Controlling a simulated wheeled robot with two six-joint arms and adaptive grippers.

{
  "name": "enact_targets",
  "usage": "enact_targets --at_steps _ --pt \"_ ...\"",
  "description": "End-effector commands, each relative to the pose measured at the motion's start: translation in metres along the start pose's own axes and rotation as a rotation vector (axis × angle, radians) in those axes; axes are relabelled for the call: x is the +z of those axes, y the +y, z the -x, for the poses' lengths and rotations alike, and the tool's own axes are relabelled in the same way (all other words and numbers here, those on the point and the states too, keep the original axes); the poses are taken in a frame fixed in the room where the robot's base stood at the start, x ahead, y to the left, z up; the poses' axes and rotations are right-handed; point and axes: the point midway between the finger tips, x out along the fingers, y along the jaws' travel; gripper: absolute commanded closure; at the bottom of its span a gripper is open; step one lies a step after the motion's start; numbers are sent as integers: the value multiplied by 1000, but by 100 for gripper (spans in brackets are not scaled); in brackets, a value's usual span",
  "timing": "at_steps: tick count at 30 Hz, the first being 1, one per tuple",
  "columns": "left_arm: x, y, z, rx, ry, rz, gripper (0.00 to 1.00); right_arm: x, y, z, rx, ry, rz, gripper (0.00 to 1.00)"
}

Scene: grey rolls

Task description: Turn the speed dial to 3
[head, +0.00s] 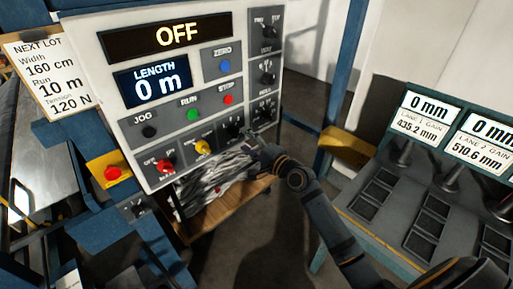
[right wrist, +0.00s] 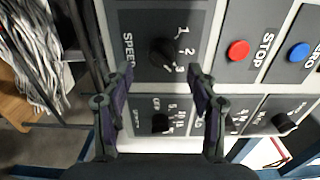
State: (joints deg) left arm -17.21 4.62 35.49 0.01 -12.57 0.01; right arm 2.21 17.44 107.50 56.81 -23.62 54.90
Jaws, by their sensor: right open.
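The speed dial (right wrist: 162,53) is a black knob on a dark plate marked SPEED, with the numbers 1, 2 and 3 beside it in the right wrist view. Its pointer is too dark to read. In the head view the dial (head: 234,130) is at the lower right of the control panel, partly hidden by my right gripper (head: 252,144). In the right wrist view my right gripper (right wrist: 160,72) is open, its two fingertips apart on either side of the dial's lower edge, with nothing between them. Contact cannot be told. My left gripper is not in view.
The panel (head: 104,48) shows OFF and 0 m. The red STOP button (head: 228,99), green RUN button (head: 192,114), yellow knob (head: 203,147) and red knob (head: 166,166) are close by. Another console (head: 400,205) stands at the right. A wooden shelf (head: 215,212) lies below.

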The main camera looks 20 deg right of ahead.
Motion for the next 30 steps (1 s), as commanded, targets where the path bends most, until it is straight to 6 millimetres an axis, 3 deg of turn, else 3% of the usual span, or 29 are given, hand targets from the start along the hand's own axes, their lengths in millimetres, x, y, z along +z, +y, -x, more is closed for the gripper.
enact_targets --at_steps 3,9,26,28,30 --pt "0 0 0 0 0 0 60 0 2 32 6 -2 7 41" --pt "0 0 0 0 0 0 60 0 1 62 4 0 5 41" --pt "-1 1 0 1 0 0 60 1 0 69 -1 -3 -1 41" --pt "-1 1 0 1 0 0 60 -1 4 69 4 3 4 41" --pt "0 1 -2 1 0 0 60 -10 21 69 31 25 30 41"
